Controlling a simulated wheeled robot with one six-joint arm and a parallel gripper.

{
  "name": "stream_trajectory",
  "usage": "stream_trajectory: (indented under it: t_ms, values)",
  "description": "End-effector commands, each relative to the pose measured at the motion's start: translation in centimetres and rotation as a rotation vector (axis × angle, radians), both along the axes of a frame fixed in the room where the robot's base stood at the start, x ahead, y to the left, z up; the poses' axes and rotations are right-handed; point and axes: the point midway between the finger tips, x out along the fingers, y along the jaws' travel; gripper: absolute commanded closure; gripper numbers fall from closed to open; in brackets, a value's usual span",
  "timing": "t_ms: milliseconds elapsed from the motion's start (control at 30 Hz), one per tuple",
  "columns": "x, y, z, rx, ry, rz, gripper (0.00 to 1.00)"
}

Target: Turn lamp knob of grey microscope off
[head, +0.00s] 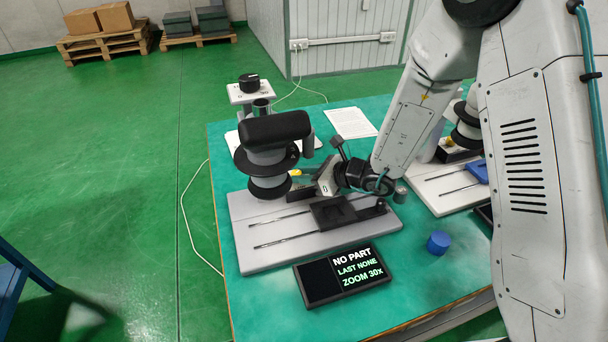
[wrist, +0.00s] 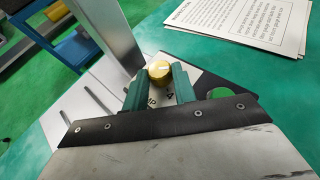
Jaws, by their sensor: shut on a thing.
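The microscope with the light-grey base (head: 245,237) stands on the green table, its black and grey head above the left of the base. My gripper (wrist: 160,85) has its two green fingers on either side of a round brass-yellow lamp knob (wrist: 159,69) and is shut on it. The knob has a pale pointer mark on its top. Small lettering on the plate below it is partly hidden by the fingers. In the head view my gripper reaches in from the right beside the microscope, and a bit of yellow (head: 295,172) shows at its tip.
A green disc (wrist: 218,95) lies right of the knob. A second microscope (head: 465,125) is partly behind my arm. A printed sheet (head: 351,123) lies at the back.

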Motion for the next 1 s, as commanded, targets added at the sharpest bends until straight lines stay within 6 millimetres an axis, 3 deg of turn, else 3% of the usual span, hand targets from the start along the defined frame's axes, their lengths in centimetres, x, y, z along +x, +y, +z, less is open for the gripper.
stream_trajectory:
  t_ms: [1000]
  values:
    - [2.3,-0.1,-0.1,0.0,0.0,0.907,0.96]
